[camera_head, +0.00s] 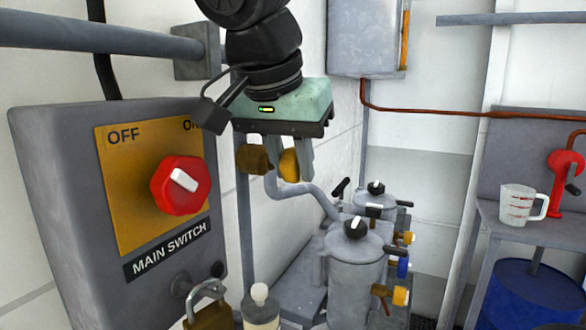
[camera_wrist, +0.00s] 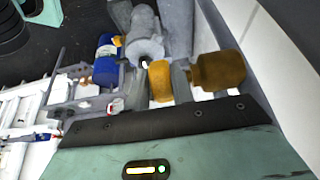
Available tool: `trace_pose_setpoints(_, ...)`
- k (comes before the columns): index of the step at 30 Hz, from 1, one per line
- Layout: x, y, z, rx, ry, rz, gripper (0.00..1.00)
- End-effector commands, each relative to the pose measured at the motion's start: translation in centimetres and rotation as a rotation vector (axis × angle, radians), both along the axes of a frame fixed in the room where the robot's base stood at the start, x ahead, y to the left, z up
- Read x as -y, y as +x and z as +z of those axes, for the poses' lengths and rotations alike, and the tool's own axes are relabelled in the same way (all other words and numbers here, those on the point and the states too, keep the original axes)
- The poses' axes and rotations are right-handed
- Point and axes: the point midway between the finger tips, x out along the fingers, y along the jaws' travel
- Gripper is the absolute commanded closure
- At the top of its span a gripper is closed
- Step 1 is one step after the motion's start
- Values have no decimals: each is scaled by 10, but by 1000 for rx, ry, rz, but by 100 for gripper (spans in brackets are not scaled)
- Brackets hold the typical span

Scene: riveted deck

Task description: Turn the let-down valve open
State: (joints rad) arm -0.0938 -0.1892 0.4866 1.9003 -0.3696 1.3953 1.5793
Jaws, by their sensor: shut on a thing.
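The let-down valve appears to be the brass valve body (camera_head: 252,159) on the grey pipe by the wall, with a round yellow knob (camera_head: 289,164). My gripper (camera_head: 291,172) points down from above, its two fingers shut on the yellow knob, one on each side. In the wrist view the yellow knob (camera_wrist: 160,82) sits between the fingers, and the brass body (camera_wrist: 218,70) is just right of them. The fingers hide part of the knob. I see no mark that tells how far the valve is turned.
A main switch box (camera_head: 55,190) with a red knob (camera_head: 180,186) stands close on the left, a padlock (camera_head: 207,306) below it. Grey canisters (camera_head: 355,270) with black knobs stand below right. A measuring cup (camera_head: 518,204) and red pump (camera_head: 566,180) are on the right bench.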

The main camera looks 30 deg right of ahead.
Motion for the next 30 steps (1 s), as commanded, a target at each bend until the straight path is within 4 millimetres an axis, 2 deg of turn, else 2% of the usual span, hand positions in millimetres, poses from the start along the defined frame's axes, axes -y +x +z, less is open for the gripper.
trace_pose_setpoints(21,0,0,0,51,-66,0,99)
trace_pose_setpoints(22,0,0,0,51,-66,0,74)
trace_pose_setpoints(24,0,0,0,50,-66,0,55)
trace_pose_setpoints(30,0,0,0,48,-66,0,55)
